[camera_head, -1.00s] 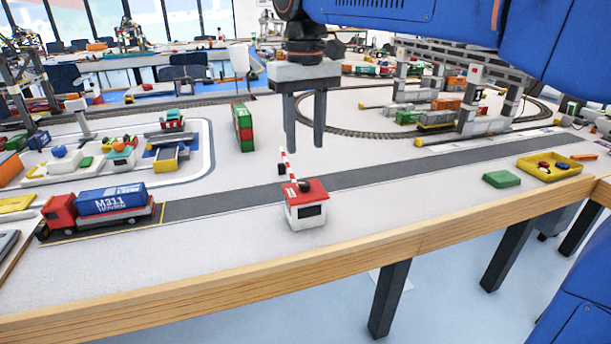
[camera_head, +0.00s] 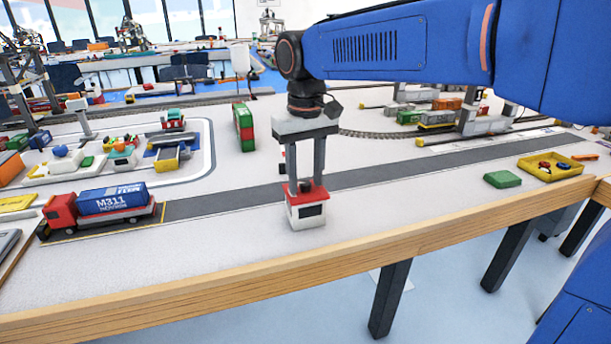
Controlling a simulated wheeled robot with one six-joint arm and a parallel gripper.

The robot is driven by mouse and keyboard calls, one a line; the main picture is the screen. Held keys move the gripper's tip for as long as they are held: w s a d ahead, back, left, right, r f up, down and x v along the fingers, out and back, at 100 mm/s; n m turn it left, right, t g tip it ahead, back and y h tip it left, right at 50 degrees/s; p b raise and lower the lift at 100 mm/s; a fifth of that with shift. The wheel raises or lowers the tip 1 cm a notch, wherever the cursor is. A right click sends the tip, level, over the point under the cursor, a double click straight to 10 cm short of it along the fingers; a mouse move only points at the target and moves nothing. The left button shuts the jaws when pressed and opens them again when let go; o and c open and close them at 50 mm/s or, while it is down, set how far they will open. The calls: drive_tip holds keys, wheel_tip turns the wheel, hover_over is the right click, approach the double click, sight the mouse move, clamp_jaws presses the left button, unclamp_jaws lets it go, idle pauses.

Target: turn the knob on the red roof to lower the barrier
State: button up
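The small white booth (camera_head: 306,216) with a red roof (camera_head: 314,198) stands by the road near the table's front edge. My gripper (camera_head: 305,188) points straight down onto the roof, its two grey fingers at roof height, one left and one right of the roof's middle. There is a gap between the fingers. The dark knob is mostly hidden at the fingertips, and I cannot tell whether the fingers touch it. The red-and-white barrier arm is hidden behind my gripper; only a dark piece of its post (camera_head: 282,169) shows to the left.
A red truck with a blue container (camera_head: 110,199) stands on the road (camera_head: 240,197) at left. A green block (camera_head: 502,179) and a yellow tray (camera_head: 552,168) lie at right. Red and green stacked containers (camera_head: 243,127) stand behind. The table front around the booth is clear.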

sight(305, 182)
clamp_jaws()
drive_tip(key=shift+n, duration=1.6)
unclamp_jaws()
wheel_tip(305, 182, up, 18)
drive_tip(key=shift+f, duration=0.25)
